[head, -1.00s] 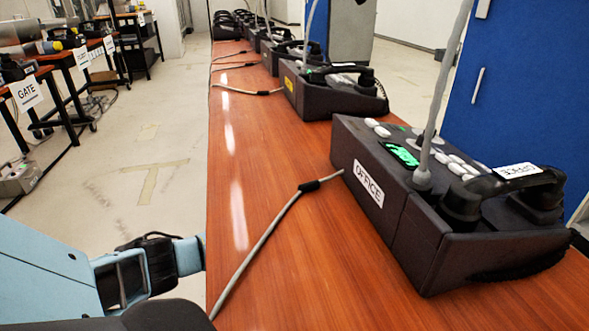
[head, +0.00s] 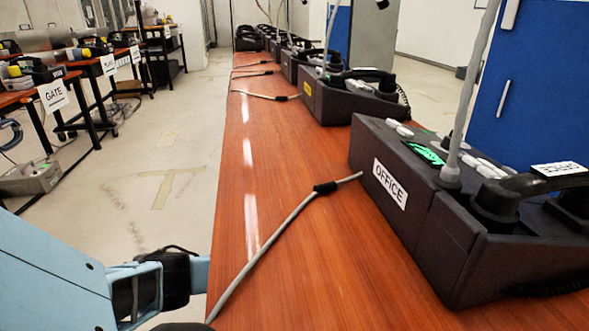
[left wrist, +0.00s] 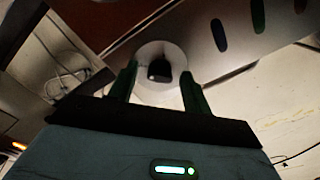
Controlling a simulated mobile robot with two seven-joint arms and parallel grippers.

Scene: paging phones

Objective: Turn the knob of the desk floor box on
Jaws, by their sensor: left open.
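In the left wrist view a dark knob (left wrist: 159,71) sits on a round pale disc (left wrist: 150,52) on a grey panel (left wrist: 205,62) with coloured oval slots. My left gripper (left wrist: 158,80) is open, its two fingers on either side of the knob. I cannot tell whether they touch it. In the head view my left arm (head: 60,275) comes in from the left and passes behind the table's edge, so its fingers are hidden there. My right gripper is in neither view.
A long wooden table (head: 290,230) carries a dark paging phone labelled OFFICE (head: 400,200) and several more behind it. A grey cable (head: 270,245) crosses the tabletop. A grey box (head: 32,178) lies on the floor at left. The aisle floor (head: 150,150) is mostly clear.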

